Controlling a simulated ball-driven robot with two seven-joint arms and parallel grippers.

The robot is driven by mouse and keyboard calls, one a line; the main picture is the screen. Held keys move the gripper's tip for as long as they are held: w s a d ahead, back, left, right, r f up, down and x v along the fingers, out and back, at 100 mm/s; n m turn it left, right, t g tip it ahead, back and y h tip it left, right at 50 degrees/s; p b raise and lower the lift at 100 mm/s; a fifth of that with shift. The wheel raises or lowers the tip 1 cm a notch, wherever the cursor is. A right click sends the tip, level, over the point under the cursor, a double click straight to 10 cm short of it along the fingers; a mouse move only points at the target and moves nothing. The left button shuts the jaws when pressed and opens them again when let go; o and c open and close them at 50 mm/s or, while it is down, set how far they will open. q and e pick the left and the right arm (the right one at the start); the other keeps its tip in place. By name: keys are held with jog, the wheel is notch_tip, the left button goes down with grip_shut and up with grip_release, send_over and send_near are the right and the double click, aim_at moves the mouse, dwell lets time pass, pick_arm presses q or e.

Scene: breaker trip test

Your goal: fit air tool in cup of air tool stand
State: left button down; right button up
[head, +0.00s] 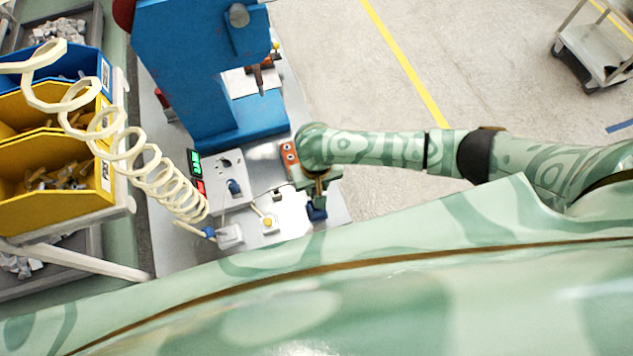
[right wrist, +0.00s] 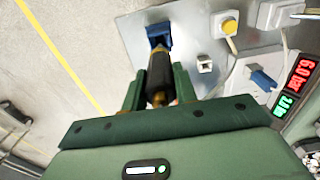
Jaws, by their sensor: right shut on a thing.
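The air tool (right wrist: 160,72), a dark cylinder with brass-coloured parts, is between the green fingers of my right gripper (right wrist: 159,90) in the right wrist view. The gripper is shut on it. The blue air tool stand (right wrist: 158,34) is just beyond the tool's far end, and the tool overlaps its near edge in this view. I cannot tell whether the tip is inside the cup or only in front of it. In the head view my right gripper (head: 318,183) is just above the stand (head: 316,212) at the bench's right edge. My left gripper is not in view.
A blue press (head: 205,70) stands behind on the bench. Left of the stand are a yellow button box (head: 268,222), a panel with lit displays (head: 196,165) and a coiled cream hose (head: 150,180). Yellow bins (head: 50,185) are at far left. Open floor lies right.

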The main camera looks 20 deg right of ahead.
jog(key=shift+f+b, duration=1.4)
jog(key=shift+f, duration=1.65)
jog(key=o, duration=1)
jog(key=shift+o, duration=0.2)
notch_tip(320, 180, up, 16)
jog(key=p, duration=0.5)
jog(key=shift+r, duration=0.2)
